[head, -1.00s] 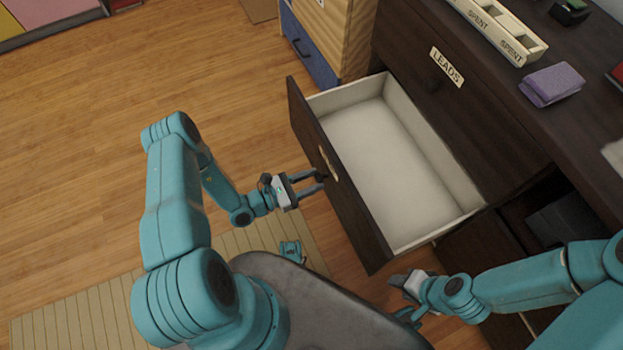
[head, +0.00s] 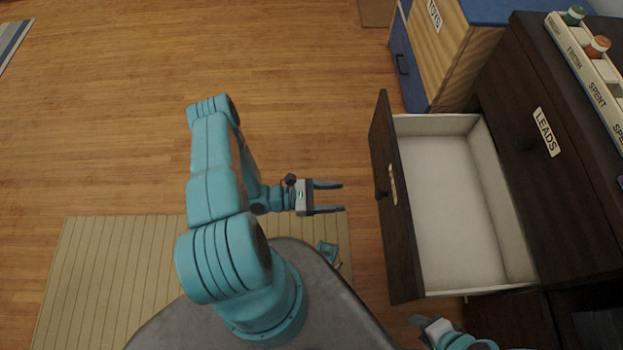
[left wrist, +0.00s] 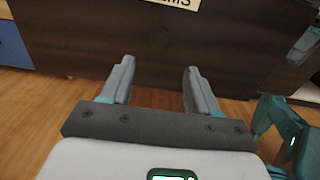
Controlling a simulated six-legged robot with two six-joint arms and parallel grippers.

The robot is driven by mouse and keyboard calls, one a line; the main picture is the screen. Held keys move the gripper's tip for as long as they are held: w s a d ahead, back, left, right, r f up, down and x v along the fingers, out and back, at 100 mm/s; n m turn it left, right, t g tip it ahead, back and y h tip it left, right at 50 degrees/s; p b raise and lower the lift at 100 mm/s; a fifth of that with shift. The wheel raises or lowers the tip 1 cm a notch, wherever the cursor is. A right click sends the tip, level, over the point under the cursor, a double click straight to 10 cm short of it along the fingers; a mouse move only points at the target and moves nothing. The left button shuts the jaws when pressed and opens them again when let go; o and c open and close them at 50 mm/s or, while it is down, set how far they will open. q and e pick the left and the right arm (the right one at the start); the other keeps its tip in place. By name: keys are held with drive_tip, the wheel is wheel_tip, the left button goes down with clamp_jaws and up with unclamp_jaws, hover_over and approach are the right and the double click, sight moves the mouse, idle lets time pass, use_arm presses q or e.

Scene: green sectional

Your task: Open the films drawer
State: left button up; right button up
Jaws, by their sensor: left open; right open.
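The open drawer (head: 455,195) stands pulled out of the dark dresser, with a pale, empty inside. Its dark front carries a small dark knob (head: 381,194) and a label seen edge-on in the head view. In the left wrist view the drawer front (left wrist: 150,50) fills the upper part, and its label (left wrist: 172,3) is cut off, showing only "MS". My left gripper (head: 342,197) is open and empty, a short gap left of the knob and apart from it. My right gripper (head: 418,322) is at the bottom, below the drawer's near corner, partly cut off.
A closed drawer labelled LEADS (head: 545,132) is in the dresser behind the open one. A wooden cabinet with a TOYS label (head: 434,15) and blue door (head: 405,65) stands beyond. A striped mat (head: 110,260) lies left; the wood floor is clear.

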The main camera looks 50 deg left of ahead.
use_arm(q)
drive_tip(key=v, duration=0.6)
drive_tip(key=shift+s, duration=0.15)
drive_tip(key=shift+a, duration=0.1)
